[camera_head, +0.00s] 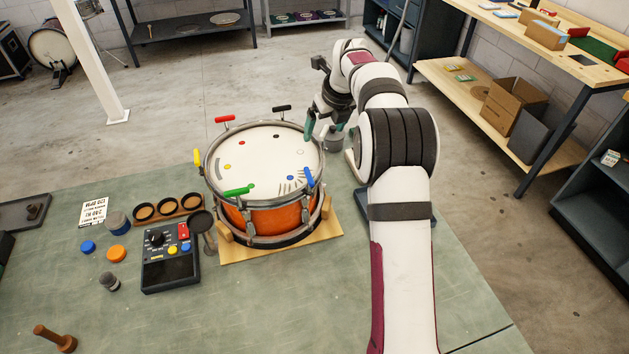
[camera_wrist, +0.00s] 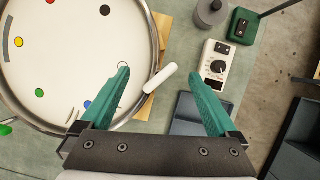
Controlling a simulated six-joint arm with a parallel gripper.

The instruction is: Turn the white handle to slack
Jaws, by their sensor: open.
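The drum (camera_head: 265,210) has an orange shell, a white head and coloured handles around its rim. The white handle (camera_wrist: 160,80) sticks out at a slant from the metal rim in the wrist view. My gripper (camera_wrist: 160,76) is open, with one teal finger over the drum head and the other beyond the rim, the white handle between them in the picture. No contact shows, and the height gap cannot be told. In the head view my gripper (camera_head: 321,128) is above the drum's right rim, and I cannot make out the white handle there.
Blue (camera_head: 309,177), green (camera_head: 236,191), yellow (camera_head: 197,156), red (camera_head: 225,119) and black (camera_head: 282,108) handles ring the rim. A white pedal box (camera_wrist: 216,62), a green box (camera_wrist: 243,26) and a grey cylinder (camera_wrist: 210,12) stand near my right finger.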

